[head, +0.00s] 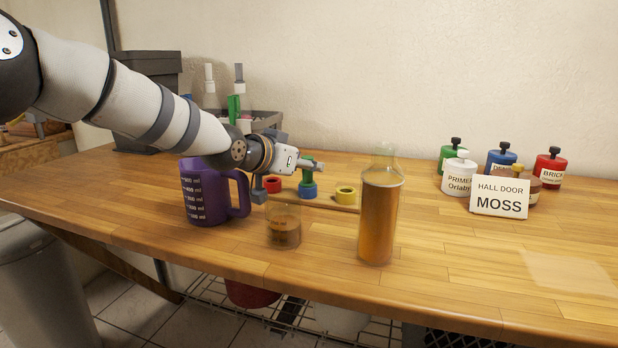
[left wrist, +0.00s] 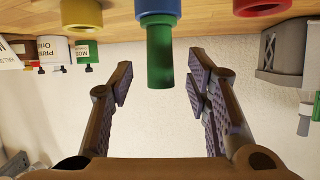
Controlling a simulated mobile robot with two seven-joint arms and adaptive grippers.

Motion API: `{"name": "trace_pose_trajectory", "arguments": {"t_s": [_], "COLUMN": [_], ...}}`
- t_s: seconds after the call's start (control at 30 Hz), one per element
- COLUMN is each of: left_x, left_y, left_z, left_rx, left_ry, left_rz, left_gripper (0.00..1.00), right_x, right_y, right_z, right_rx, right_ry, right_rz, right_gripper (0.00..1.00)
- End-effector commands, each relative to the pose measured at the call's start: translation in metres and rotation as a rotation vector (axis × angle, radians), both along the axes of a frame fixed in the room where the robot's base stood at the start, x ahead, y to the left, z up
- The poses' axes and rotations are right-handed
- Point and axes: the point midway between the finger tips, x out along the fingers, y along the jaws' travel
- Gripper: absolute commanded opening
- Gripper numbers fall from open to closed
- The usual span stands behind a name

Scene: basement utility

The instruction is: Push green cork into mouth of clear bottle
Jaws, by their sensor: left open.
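The green cork (head: 308,177) stands upright in a blue ring (head: 308,190) on the bench, partly covered by my gripper in the head view. The clear bottle (head: 380,215) stands upright to its right, nearer the front, with amber liquid inside and its narrow mouth on top. My left gripper (head: 297,163) is open at the cork. In the left wrist view, which is upside down, the green cork (left wrist: 159,58) hangs from the blue ring (left wrist: 158,12) between the spread fingers of my left gripper (left wrist: 161,72), with gaps on both sides. My right gripper is out of view.
A purple jug (head: 208,195) and a glass beaker (head: 284,228) of brown liquid stand left of the bottle. A red ring (head: 272,184) and yellow ring (head: 346,196) flank the cork. Paint pots and a sign (head: 499,197) stand right. The front right bench is clear.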

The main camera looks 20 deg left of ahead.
Motion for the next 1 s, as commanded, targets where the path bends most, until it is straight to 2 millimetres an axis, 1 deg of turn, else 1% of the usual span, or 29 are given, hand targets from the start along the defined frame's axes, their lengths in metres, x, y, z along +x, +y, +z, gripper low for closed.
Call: {"name": "trace_pose_trajectory", "arguments": {"t_s": [0.03,0.13,0.33,0.37,0.4,0.47,0.5,0.53,0.87,1.0], "left_x": [0.008,0.016,0.016,0.016,0.016,0.016,0.016,0.016,0.016,0.012], "left_y": [-0.002,-0.005,-0.005,-0.005,-0.005,-0.005,-0.005,-0.005,-0.005,-0.006], "left_z": [-0.014,-0.013,-0.008,-0.008,-0.008,-0.008,-0.008,-0.008,-0.008,0.001], "left_rx": [0.002,0.002,0.001,0.001,0.001,0.001,0.001,0.001,0.002,0.002], "left_ry": [0.012,0.008,0.001,0.001,0.001,0.001,0.001,0.002,0.003,-0.002], "left_rz": [-0.001,-0.002,-0.001,-0.001,-0.001,-0.001,-0.001,-0.001,0.000,0.000], "left_gripper": [0.44,0.44,0.44,0.37,0.28,0.15,0.06,0.00,0.00,0.00], "right_x": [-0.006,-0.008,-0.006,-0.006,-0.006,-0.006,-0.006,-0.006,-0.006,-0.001], "right_y": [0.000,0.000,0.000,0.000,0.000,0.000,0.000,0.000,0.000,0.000], "right_z": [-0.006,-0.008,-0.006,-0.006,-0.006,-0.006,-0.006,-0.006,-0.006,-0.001], "right_rx": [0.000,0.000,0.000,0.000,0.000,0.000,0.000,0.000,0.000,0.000], "right_ry": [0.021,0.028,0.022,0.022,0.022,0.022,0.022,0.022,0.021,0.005], "right_rz": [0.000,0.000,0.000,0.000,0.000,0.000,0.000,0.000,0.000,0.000], "right_gripper": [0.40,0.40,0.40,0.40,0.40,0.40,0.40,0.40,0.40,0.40]}}
